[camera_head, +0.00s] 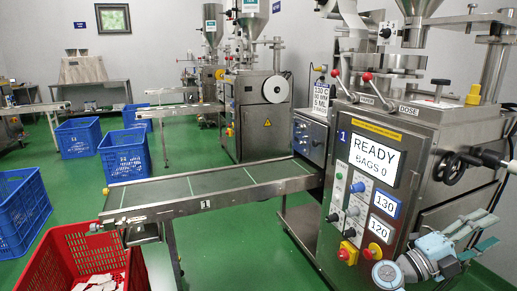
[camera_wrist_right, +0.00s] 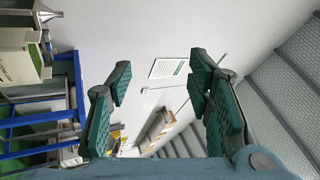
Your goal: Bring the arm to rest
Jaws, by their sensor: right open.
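My right gripper (camera_head: 490,231) is at the lower right of the head view, in front of the steel packing machine (camera_head: 405,135). Its green-padded fingers point to the right, are spread apart and hold nothing. In the right wrist view the same gripper (camera_wrist_right: 160,72) is open, with only a wall and distant furniture showing between its fingers. My left gripper is in neither view.
The machine's screen (camera_head: 375,160) reads READY, BAGS 0. A conveyor (camera_head: 205,190) runs left from it toward a red crate (camera_head: 60,262) with white pieces inside. Blue crates (camera_head: 122,152) stand on the green floor (camera_head: 228,245), which is clear below the conveyor.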

